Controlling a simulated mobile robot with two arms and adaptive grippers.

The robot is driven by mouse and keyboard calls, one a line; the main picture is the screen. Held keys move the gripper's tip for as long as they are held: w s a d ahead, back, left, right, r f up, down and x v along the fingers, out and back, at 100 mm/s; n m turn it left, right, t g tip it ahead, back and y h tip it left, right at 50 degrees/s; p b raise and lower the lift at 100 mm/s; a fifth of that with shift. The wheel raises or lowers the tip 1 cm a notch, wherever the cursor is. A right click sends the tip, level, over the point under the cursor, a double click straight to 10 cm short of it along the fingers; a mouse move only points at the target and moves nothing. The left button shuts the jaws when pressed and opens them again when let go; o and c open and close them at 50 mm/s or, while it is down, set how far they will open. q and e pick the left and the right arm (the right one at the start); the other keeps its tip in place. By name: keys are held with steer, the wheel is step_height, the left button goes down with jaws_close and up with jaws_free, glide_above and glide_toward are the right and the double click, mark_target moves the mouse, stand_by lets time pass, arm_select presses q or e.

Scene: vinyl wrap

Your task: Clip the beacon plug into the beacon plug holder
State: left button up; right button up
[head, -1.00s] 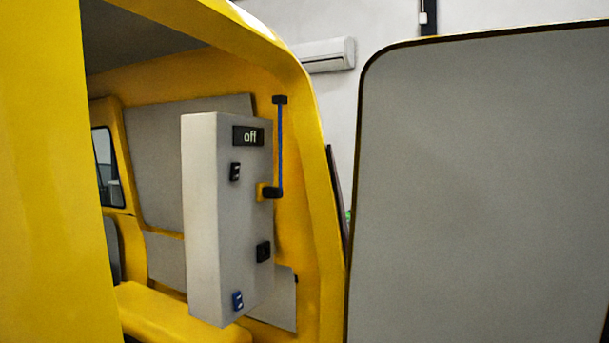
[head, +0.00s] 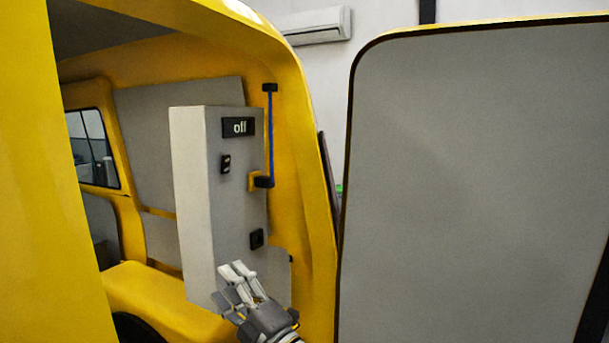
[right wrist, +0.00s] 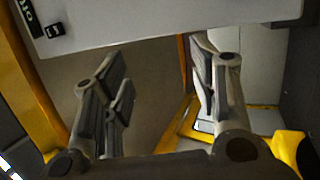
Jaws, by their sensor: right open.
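A blue cable (head: 271,135) runs down along the yellow door post from a black fitting (head: 269,87). Its lower end meets a black plug-like piece (head: 264,182), probably the beacon plug. This piece sits at a small yellow bracket (head: 253,181) by the grey box's right edge, possibly the holder; I cannot tell whether it is clipped in. My right gripper (head: 236,269) is below it, in front of the box's lower part. In the right wrist view its fingers (right wrist: 160,75) stand apart with nothing between them. My left gripper is not in view.
A large grey door panel (head: 470,180) stands at right. Yellow vehicle body (head: 40,180) borders the left.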

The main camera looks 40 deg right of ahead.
step_height(320, 180, up, 10)
steer(key=a+n+g+y, duration=0.25)
steer(key=n+y, duration=0.55)
steer(key=n, duration=0.4)
steer(key=n+g+h, duration=0.4)
steer(key=n+h, duration=0.3)
steer(key=h, duration=0.1)
glide_toward(271, 178)
steer(key=shift+h, duration=0.3)
steer(key=p+x, duration=0.6)
steer(key=x, duration=0.4)
steer(key=shift+w+a+r, duration=0.1)
steer(key=shift+w+a, duration=0.05)
steer(key=shift+w, duration=0.2)
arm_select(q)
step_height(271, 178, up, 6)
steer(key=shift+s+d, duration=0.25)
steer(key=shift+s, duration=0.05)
